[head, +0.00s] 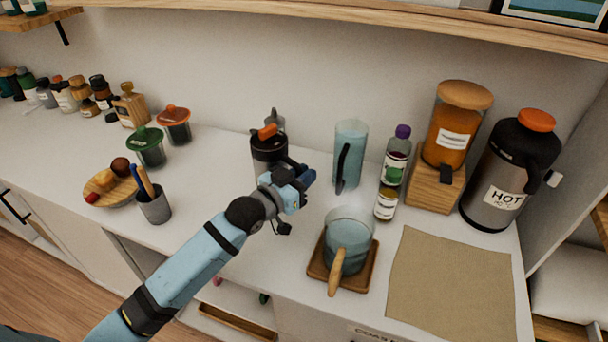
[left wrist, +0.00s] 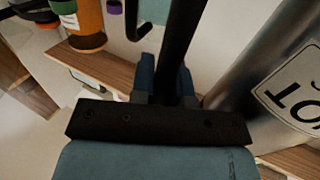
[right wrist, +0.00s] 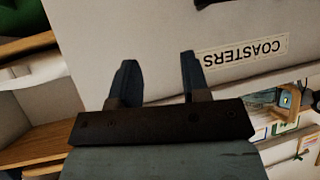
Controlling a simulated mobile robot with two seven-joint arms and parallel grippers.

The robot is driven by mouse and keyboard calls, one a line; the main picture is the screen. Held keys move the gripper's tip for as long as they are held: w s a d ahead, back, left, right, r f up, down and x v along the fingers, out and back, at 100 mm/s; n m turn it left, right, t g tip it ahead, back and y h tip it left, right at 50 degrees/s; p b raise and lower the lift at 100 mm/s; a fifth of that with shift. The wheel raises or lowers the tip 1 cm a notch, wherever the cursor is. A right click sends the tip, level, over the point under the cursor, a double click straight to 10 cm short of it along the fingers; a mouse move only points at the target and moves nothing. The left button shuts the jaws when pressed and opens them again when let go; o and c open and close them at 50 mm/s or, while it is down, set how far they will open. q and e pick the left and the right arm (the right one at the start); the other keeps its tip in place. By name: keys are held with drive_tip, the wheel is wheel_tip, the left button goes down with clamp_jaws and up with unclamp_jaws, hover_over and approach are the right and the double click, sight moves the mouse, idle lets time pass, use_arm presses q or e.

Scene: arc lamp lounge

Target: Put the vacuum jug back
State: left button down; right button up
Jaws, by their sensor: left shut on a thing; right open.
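A steel vacuum jug with a black top and orange lid (head: 268,150) stands upright at mid-counter in the head view. My left gripper (head: 302,180) is at its right side, shut on its black handle (left wrist: 181,45). In the left wrist view its steel body (left wrist: 242,75) fills the right, with a partly cut-off, upside-down label. I cannot tell whether its base touches the counter. Another similar jug (head: 505,175), labelled HOT, stands at the far right. My right gripper (right wrist: 158,80) is open and empty, seen only in the right wrist view, before a panel labelled COASTERS (right wrist: 245,52).
Right of the held jug stand a blue pitcher (head: 350,155), a purple-capped bottle (head: 394,170) and an orange jar (head: 452,132) on a wooden block. A glass pot (head: 350,238) sits on a wooden tray (head: 366,283). A tan mat (head: 452,290) is bare. A pen cup (head: 154,208) stands left.

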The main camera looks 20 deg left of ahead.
use_arm(q)
drive_tip(key=c, duration=1.5)
unclamp_jaws()
drive_tip(key=shift+f, duration=0.15)
drive_tip(key=shift+c, duration=0.2)
drive_tip(key=o, duration=0.4)
drive_tip(key=shift+o, duration=0.2)
drive_tip(key=v, duration=1.2)
drive_tip(key=shift+r, duration=0.25)
drive_tip(key=shift+s, duration=0.1)
